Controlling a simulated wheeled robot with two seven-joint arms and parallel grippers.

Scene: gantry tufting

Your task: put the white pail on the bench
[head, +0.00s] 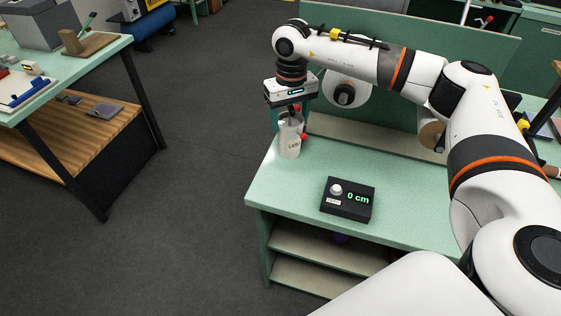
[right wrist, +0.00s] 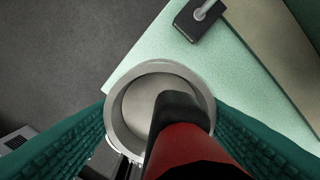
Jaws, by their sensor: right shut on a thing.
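The white pail (head: 290,144) is at the far left corner of the green bench (head: 300,195), upright, with dark lettering on its side. My right gripper (head: 289,118) is above it, teal fingers pointing down on either side of its top. In the right wrist view the pail's round rim (right wrist: 119,92) shows between the two teal fingers (right wrist: 158,118). A red and black part crosses in front of the pail there and hides some of it. The gripper is shut on the pail. I cannot tell whether the pail's base touches the bench. My left gripper is out of view.
A black box (head: 347,200) with a white knob and a "0 cm" readout sits on the bench. A beige ledge (head: 370,137) and green back panel stand behind. Another table (head: 70,85) is at the left, across open grey floor (head: 185,220).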

